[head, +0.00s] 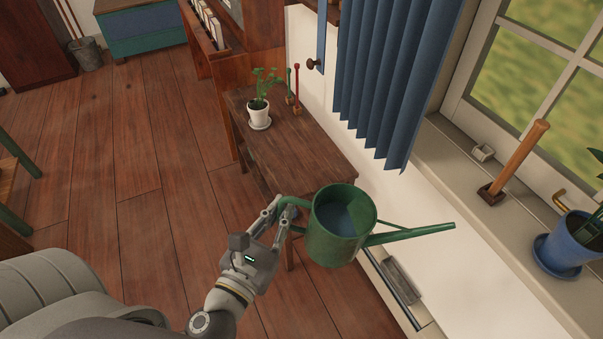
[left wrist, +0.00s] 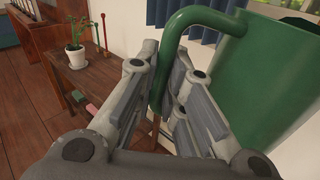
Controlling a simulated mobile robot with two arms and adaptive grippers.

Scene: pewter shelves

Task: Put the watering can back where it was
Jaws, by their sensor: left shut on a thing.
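The green watering can (head: 332,243) is upright in the air in front of the wooden side table, its spout pointing right in the head view. Its open top shows a bluish inside. My left gripper (head: 284,205) is shut on the can's handle at its left side. In the left wrist view the handle (left wrist: 176,60) runs between the fingers, with the can's body (left wrist: 262,75) to the right. My right gripper is not in view. Part of the table's near end is hidden behind the can and gripper.
The wooden side table (head: 300,150) holds a potted plant in a white pot (head: 258,113) and red- and green-handled tools (head: 295,88) at its far end; its near part is bare. The windowsill (head: 450,165) at right holds a wooden-handled tool (head: 515,160) and a blue pot (head: 570,243). A blue curtain (head: 385,80) hangs between.

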